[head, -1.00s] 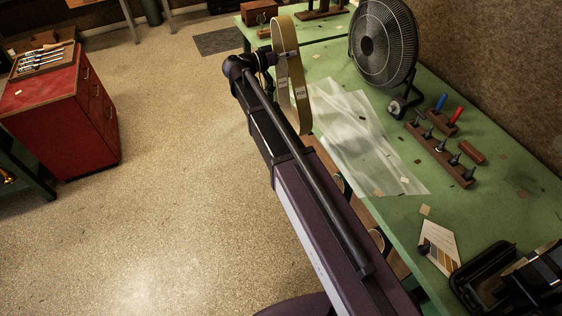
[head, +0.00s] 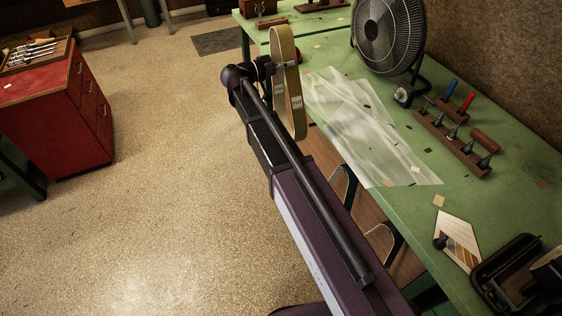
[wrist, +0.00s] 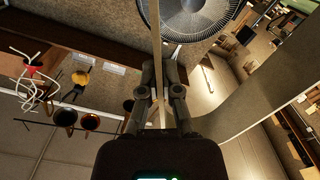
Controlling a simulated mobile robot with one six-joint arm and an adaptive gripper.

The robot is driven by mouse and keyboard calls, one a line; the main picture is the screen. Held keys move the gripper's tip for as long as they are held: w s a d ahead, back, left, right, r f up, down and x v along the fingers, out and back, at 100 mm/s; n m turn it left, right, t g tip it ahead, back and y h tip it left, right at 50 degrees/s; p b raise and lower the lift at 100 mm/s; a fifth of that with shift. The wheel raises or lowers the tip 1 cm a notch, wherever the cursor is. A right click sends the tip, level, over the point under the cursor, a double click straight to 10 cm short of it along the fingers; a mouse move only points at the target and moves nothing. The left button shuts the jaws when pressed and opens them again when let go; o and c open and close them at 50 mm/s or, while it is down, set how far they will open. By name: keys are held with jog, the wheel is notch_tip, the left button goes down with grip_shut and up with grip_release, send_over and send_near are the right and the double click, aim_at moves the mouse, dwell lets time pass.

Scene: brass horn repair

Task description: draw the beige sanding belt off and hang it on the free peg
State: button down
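The beige sanding belt (head: 296,100) hangs as a long, narrow loop at the end of my arm in the head view, clear of the bench. My gripper (head: 278,66) is shut on the belt near its upper part. In the wrist view the belt (wrist: 156,30) passes edge-on between the two fingers of my gripper (wrist: 159,92). A broad beige-grey band at the right there may be the belt's other run; I cannot tell for sure. I cannot make out the free peg in either view.
The green bench (head: 400,205) carries a clear plastic sheet (head: 360,125), a black fan (head: 390,40) and a wooden rack (head: 455,140) of dark tools. A red cabinet (head: 60,115) stands at the left. The floor between is open.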

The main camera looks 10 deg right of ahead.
notch_tip(320, 180, down, 44)
jog(key=a+m+b, duration=0.2)
jog(key=m+b, duration=0.1)
jog(key=b, duration=3.8)
jog(key=shift+s+r+y, duration=0.15)
jog(key=shift+r+y, duration=0.1)
jog(key=shift+y, duration=0.15)
jog(key=shift+d, duration=0.2)
jog(key=shift+f+b+x, duration=0.35)
jog(key=shift+b+x, duration=0.15)
jog(key=shift+x, duration=2.3)
jog(key=shift+f+b+x, duration=0.35)
jog(key=shift+b+x, duration=0.2)
jog(key=shift+x, duration=2.25)
jog(key=shift+f+b+x, duration=0.3)
jog(key=shift+b+x, duration=0.2)
jog(key=shift+x, duration=2.25)
jog(key=shift+s, duration=0.1)
jog(key=shift+f+b, duration=0.5)
